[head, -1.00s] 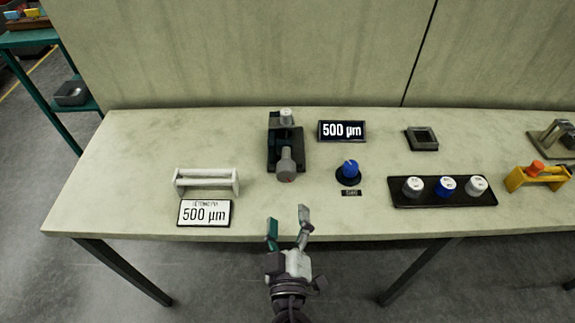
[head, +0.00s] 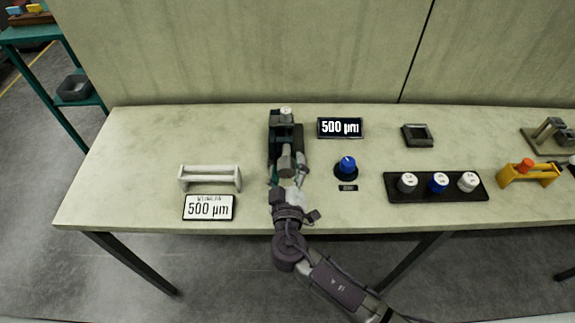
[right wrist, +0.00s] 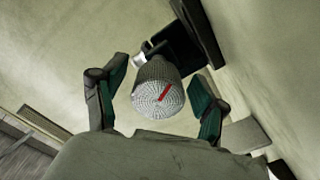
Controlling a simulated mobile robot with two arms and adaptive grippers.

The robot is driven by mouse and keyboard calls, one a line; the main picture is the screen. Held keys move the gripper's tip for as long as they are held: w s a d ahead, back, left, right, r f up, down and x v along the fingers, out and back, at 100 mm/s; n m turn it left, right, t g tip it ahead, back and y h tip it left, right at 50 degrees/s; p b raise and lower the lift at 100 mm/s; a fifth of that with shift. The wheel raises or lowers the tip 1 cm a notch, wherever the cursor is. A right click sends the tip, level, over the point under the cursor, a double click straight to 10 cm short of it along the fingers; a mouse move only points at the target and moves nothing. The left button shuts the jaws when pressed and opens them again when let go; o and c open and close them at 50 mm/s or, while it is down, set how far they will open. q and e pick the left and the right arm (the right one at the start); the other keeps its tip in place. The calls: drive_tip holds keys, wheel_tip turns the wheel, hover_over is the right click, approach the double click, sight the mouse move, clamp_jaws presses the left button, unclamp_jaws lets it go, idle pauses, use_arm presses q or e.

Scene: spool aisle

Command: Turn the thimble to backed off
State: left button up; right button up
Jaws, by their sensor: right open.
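The thimble (right wrist: 160,95) is a grey knurled cylinder with a red line on its end face. In the right wrist view it sits between the two open fingers of my right gripper (right wrist: 155,103), with a gap on each side. In the head view the thimble (head: 285,158) is at the front of the dark micrometer stand (head: 283,118), partly hidden by my right gripper (head: 287,170), which reaches in from the front edge. A display (head: 340,128) behind reads 500 µm. A white card (head: 209,207) at the front left also reads 500 µm. My left gripper is not in view.
A blue knob (head: 347,165) is close on the right, then a black tray (head: 436,195) with white and blue knobs and a yellow holder (head: 529,175). A wall rises behind the bench.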

drive_tip(key=c, duration=1.1)
drive_tip(key=shift+c, duration=0.2)
